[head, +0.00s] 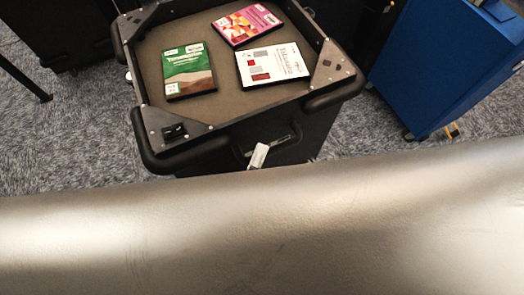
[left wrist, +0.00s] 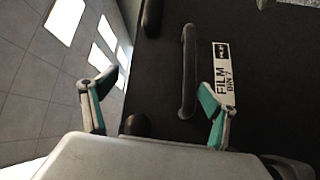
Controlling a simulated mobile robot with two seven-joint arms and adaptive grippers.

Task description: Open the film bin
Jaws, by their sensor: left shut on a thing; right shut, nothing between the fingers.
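The film bin (left wrist: 265,85) fills the right of the left wrist view as a dark front with a white label (left wrist: 221,70) reading FILM. Its dark bar handle (left wrist: 188,70) stands beside the label. My left gripper (left wrist: 157,86) has its teal-padded fingers on either side of the handle, the right finger close to it. In the head view, a handle (head: 268,143) and a white tag (head: 258,156) show on the front of a black cart (head: 215,140). My right gripper is not visible.
On the cart's top tray lie a green case (head: 189,70), a pink case (head: 246,24) and a white case (head: 272,63). A blue cabinet (head: 440,65) on casters stands at the right. Grey carpet (head: 75,135) is open at the left. My own silver part covers the lower head view.

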